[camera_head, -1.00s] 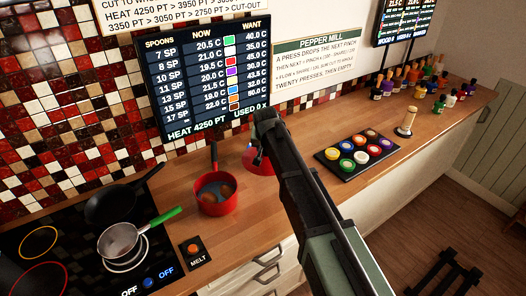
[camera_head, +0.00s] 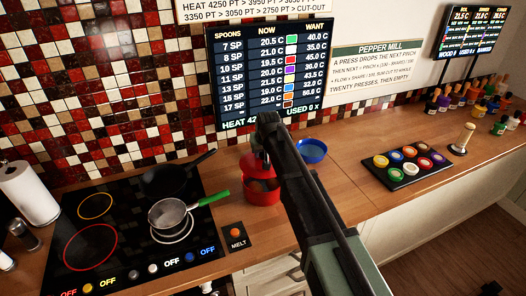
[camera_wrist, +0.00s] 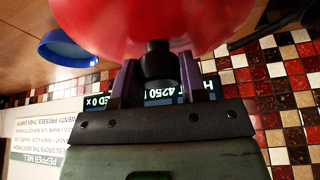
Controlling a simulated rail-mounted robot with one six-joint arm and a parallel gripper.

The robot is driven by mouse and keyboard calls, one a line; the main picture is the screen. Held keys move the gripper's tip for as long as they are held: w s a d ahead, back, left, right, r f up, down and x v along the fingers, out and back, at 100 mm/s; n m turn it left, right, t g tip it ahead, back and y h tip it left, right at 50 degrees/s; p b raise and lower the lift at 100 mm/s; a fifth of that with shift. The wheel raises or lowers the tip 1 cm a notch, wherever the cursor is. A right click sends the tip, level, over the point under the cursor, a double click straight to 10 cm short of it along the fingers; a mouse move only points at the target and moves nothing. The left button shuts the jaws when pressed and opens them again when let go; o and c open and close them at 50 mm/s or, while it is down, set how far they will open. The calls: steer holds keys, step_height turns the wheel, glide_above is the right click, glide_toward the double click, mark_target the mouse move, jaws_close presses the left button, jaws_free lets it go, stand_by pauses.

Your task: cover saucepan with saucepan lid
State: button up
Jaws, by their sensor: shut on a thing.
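The red saucepan (camera_head: 262,197) stands on the wooden counter to the right of the hob, and part of its dark inside shows. The red saucepan lid (camera_head: 254,163) is over the back part of the saucepan, partly hidden by my arm; I cannot tell whether they touch. In the wrist view the lid (camera_wrist: 140,22) fills the top middle. My gripper (camera_wrist: 157,75) is shut on the lid's black knob (camera_wrist: 158,58), one purple finger on each side. In the head view my gripper (camera_head: 265,146) is mostly hidden behind the arm.
A blue round dish (camera_head: 312,151) stands right of the saucepan. A grey pan with a green handle (camera_head: 170,213) and a black frying pan (camera_head: 170,180) are on the hob. The MELT button (camera_head: 236,236) is in front of the saucepan. A tray of coloured pots (camera_head: 402,176) is at right.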

steer(key=shift+f+b, duration=2.55)
steer(key=shift+f, duration=0.2)
steer(key=shift+f+b, duration=0.45)
steer(key=shift+f+b, duration=0.5)
steer(key=o, duration=1.1)
steer(key=shift+o, duration=0.2)
step_height(320, 180, up, 6)
steer(key=p, duration=0.6)
steer(key=shift+r, duration=0.1)
